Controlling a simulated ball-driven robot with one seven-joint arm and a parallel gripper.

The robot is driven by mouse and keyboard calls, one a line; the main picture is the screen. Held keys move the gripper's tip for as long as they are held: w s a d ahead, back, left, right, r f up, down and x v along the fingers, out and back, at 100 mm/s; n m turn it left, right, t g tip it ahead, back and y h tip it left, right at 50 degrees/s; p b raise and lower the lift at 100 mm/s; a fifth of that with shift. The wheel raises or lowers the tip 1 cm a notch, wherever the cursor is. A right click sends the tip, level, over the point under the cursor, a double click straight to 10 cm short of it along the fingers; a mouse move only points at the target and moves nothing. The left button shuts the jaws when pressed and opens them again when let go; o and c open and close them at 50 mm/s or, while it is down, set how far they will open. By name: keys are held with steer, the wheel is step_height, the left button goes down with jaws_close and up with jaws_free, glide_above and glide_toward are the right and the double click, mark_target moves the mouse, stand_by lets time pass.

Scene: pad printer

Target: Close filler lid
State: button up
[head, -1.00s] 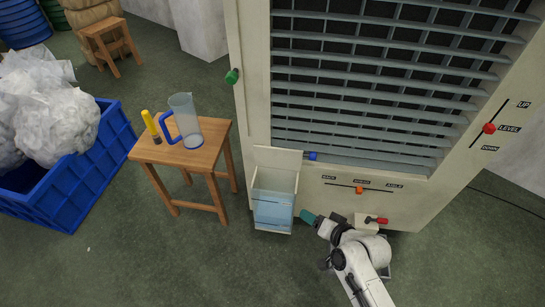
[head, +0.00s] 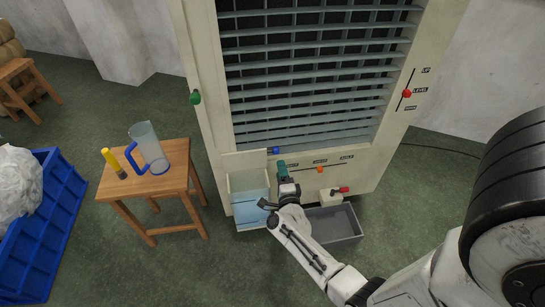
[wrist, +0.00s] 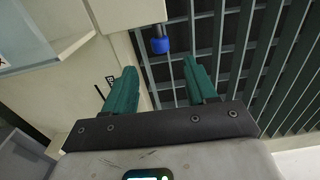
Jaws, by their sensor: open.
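The filler (head: 250,207) is a pale box with a see-through front and bluish water inside, low on the machine's front left. Its lid (head: 244,160) is a flat cream panel standing up open at the back of the box. My gripper (head: 282,168) is just right of the filler, near the machine's front, with teal fingers. In the wrist view my gripper (wrist: 161,78) is open, with nothing between the fingers. A blue knob (wrist: 160,41) is ahead of the fingers; it also shows beside the lid in the head view (head: 275,150). A pale panel fills the wrist view's upper left.
A wooden stool (head: 150,190) with a jug (head: 149,150) and a yellow-handled tool (head: 112,160) stands left of the filler. A grey tray (head: 340,225) lies right of my wrist. An orange slider (head: 320,169) and a red-handled valve (head: 340,190) are on the machine's lower front.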

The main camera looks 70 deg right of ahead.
mark_target(276, 153)
steer(key=shift+b+x, duration=1.55)
steer(key=shift+x, duration=2.6)
steer(key=shift+c, duration=0.3)
jaws_close()
